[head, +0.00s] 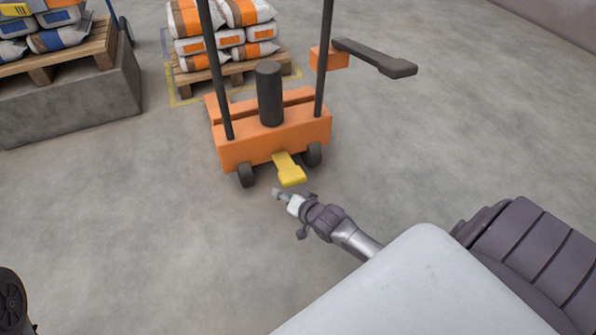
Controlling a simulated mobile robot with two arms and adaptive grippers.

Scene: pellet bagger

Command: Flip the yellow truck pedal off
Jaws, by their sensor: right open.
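The yellow pedal (290,170) sticks out from the lower front of the orange pallet truck (275,133), between its two dark wheels. It slopes down toward me. My right gripper (281,194) reaches in from the lower right. Its fingertips are just below and beside the pedal's near end in the picture; I cannot tell whether they touch it. The right gripper is open, and nothing shows between its fingers. My left gripper is not in view.
The truck has two dark upright bars, a black cylinder (269,94) and a dark lever (376,58) at the right. A pallet of sacks (230,75) stands behind. Another loaded pallet sits on a concrete block (80,105) at left. The floor (470,130) at right is clear.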

